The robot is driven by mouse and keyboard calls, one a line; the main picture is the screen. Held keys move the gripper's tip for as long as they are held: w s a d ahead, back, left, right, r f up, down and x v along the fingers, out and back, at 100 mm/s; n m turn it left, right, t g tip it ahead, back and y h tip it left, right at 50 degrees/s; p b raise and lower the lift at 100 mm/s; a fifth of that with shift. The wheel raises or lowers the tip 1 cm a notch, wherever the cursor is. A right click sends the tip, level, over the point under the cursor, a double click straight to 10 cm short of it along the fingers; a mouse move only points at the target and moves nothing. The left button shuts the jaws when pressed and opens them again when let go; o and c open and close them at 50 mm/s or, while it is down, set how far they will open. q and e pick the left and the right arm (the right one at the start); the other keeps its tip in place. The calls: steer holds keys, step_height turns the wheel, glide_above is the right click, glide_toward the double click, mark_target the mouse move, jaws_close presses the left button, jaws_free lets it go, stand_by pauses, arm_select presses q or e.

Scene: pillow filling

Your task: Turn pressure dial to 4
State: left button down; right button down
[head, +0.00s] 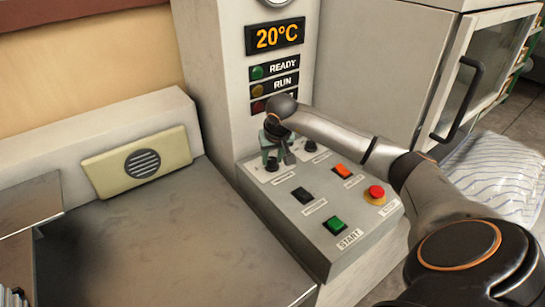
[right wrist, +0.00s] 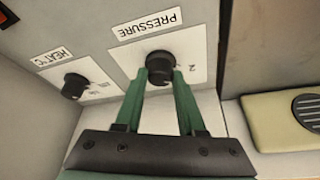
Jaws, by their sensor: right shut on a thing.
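The pressure dial (right wrist: 160,63) is a black knob on a white plate, under a PRESSURE label (right wrist: 150,24), in the right wrist view. My right gripper (right wrist: 160,77) has its two green fingers around the knob, one on each side, and is shut on it. In the head view, my right gripper (head: 272,150) reaches down onto the left dial of the control box and hides most of it. One scale mark shows right of the knob; the knob's pointer cannot be made out. My left gripper is not in view.
The heat dial (right wrist: 75,85) sits beside the pressure dial. The control box (head: 345,250) carries an orange switch (head: 342,171), a black switch (head: 302,195), a green START button (head: 335,225) and a red STOP button (head: 376,193). A display (head: 275,37) reads 20°C.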

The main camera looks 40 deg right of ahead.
stand_by(0.4)
steer(key=m, duration=0.2)
steer(key=m+g+h+p, duration=0.1)
steer(key=m, duration=0.2)
steer(key=shift+w+a+r+h+p, duration=0.1)
steer(key=shift+w+r+h+p, duration=0.1)
steer(key=shift+h+p, duration=0.1)
steer(key=m+g, duration=0.1)
steer(key=m, duration=0.2)
steer(key=shift+f+m+h+p, duration=0.1)
steer(key=shift+m+h+p, duration=0.2)
steer(key=shift+m+p, duration=0.1)
steer(key=shift+w+m+g, duration=0.1)
steer(key=shift+m+g, duration=0.7)
steer(key=shift+m, duration=0.7)
steer(key=c, duration=0.5)
jaws_free()
steer(key=shift+f, duration=0.1)
